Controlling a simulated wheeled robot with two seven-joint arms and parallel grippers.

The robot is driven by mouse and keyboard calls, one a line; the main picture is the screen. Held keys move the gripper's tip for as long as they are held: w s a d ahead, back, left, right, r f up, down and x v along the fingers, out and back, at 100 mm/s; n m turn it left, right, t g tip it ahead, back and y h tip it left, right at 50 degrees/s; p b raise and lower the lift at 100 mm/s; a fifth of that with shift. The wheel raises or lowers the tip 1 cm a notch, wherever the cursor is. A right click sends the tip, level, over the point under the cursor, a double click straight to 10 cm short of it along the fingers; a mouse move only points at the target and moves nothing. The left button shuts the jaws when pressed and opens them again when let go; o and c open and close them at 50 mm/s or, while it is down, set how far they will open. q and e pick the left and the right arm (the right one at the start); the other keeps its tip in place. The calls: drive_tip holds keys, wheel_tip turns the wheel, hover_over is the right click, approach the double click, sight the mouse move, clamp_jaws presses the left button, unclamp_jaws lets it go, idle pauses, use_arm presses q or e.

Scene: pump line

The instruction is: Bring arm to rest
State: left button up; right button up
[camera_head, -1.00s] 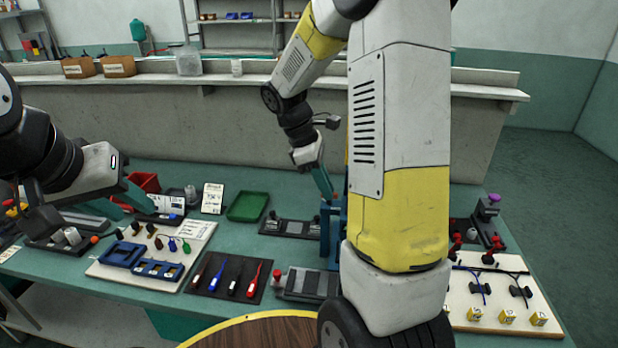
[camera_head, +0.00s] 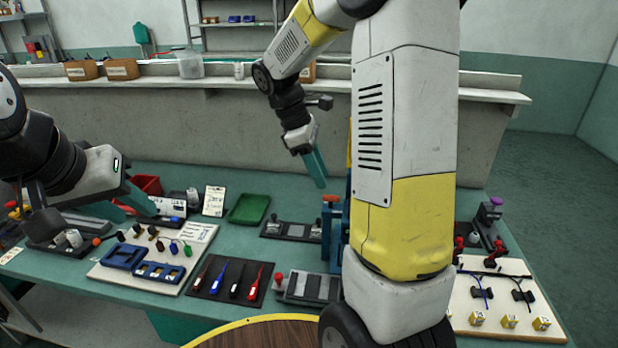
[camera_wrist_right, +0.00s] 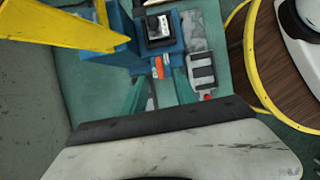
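My right arm comes down from the top centre of the head view. Its gripper (camera_head: 317,168) hangs in the air above the blue press-like fixture (camera_head: 333,215) with an orange knob. In the right wrist view the two teal fingers of this gripper (camera_wrist_right: 159,88) are apart with nothing held between them. The blue fixture also shows there (camera_wrist_right: 160,55), beyond the fingertips.
The green table (camera_head: 215,270) carries a green tray (camera_head: 248,208), a dark mat (camera_head: 228,278) with several tools, a white board (camera_head: 188,240) with blue frames, and a cable board (camera_head: 500,335) at right. A round wooden top (camera_head: 260,335) is in front. A ledge (camera_head: 240,95) runs behind.

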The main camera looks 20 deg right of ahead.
drive_tip(key=v, duration=0.2)
drive_tip(key=shift+w+a+r, duration=0.1)
drive_tip(key=shift+r, duration=0.25)
drive_tip(key=s+a+r+m+t+y, duration=0.3)
drive_tip(key=s+m, duration=0.3)
drive_tip(key=s, duration=0.2)
drive_tip(key=s+a+r+m+t+y, duration=0.3)
drive_tip(key=s+m+t, duration=0.2)
drive_tip(key=s, duration=0.3)
drive_tip(key=shift+s+m, duration=0.2)
drive_tip(key=shift+m, duration=0.5)
